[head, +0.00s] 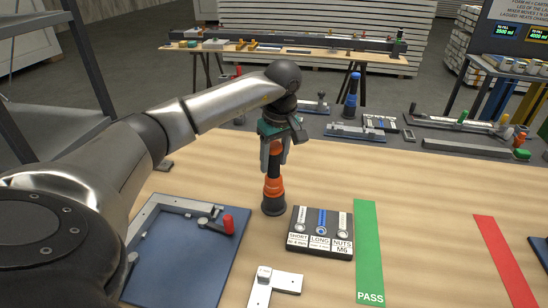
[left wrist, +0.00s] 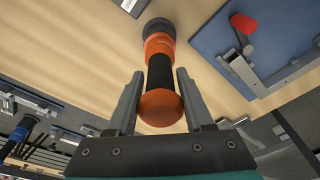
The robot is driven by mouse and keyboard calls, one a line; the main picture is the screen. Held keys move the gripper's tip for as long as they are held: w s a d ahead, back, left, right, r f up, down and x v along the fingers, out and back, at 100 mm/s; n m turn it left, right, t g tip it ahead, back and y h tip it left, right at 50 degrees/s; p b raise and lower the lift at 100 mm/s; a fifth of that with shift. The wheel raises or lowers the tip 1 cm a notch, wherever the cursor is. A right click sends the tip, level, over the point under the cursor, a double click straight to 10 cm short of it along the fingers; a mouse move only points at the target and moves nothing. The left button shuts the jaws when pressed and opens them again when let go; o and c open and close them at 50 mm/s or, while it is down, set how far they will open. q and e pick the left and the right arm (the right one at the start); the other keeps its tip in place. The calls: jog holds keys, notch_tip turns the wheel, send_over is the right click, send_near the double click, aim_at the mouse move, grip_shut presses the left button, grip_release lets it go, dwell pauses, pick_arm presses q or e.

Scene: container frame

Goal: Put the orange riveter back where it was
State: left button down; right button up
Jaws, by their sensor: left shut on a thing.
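The orange riveter (head: 273,190), orange and black with a dark round foot, stands upright on or just above the wooden table, left of the fastener tray (head: 321,250). I cannot tell whether its foot touches the table. My left gripper (head: 274,165) comes down from above and is shut on the riveter's upper part. In the left wrist view the riveter (left wrist: 160,75) lies between the two fingers, its orange end nearest the camera. My right gripper is not in view.
A blue board (head: 190,265) with a red-handled clamp (head: 228,224) lies to the left. A white L-shaped bracket (head: 273,287) lies in front. A green PASS strip (head: 368,240) and a red strip (head: 505,260) lie right. A blue-topped tool (head: 351,95) stands behind. Bare wood lies between the strips.

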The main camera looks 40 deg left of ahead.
pick_arm(q)
jog(key=shift+c, duration=1.4)
grip_release()
jog(key=r, duration=0.4)
jog(key=d+r+p, duration=0.1)
jog(key=r, duration=0.7)
jog(key=shift+s+d+r, duration=0.3)
jog(key=shift+d, duration=0.05)
